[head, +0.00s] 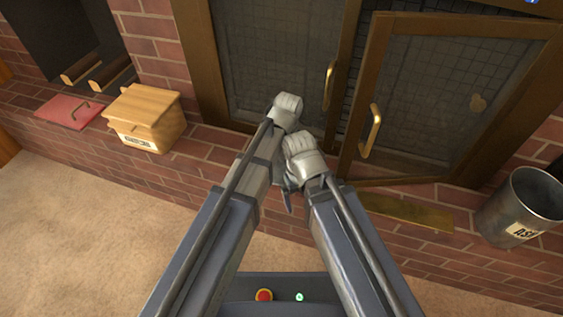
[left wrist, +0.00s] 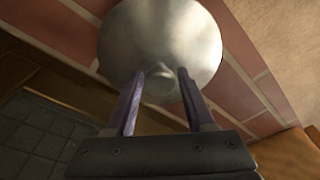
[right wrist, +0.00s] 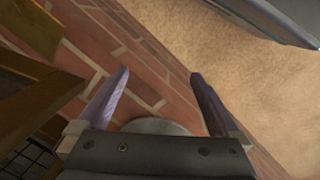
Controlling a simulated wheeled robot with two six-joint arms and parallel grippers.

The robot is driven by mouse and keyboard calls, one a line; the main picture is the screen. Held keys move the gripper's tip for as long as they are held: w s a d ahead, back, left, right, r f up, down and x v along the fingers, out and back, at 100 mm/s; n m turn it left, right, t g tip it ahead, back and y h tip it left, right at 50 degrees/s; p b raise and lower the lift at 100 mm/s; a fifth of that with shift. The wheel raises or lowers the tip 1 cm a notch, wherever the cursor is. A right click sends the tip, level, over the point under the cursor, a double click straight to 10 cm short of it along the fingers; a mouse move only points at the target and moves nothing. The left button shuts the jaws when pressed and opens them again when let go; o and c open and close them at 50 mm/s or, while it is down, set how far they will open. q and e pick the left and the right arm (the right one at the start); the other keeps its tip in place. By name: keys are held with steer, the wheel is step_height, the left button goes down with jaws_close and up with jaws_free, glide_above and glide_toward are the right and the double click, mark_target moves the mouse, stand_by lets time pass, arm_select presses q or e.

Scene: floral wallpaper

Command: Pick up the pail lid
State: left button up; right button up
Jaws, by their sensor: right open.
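The pail lid (left wrist: 165,35) is a round, grey metal disc with a small knob in its middle, seen in the left wrist view. My left gripper (left wrist: 161,75) is over it, its two fingers drawn in on either side of the knob. Whether the lid is off the bricks cannot be told. My right gripper (right wrist: 160,75) is open and empty over the brick hearth. Part of a grey round surface, probably the lid (right wrist: 155,126), shows behind its palm. The metal ash pail (head: 520,207) stands at the right.
A glazed fireplace door (head: 450,95) stands ajar behind my arms. A brass strip (head: 405,213) lies right of them. Carpet (head: 60,230) in front is clear.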

arm_select(q)
jaws_close()
steer(key=shift+r, duration=0.1)
arm_select(e)
steer(key=shift+r, duration=0.1)
stand_by(0.3)
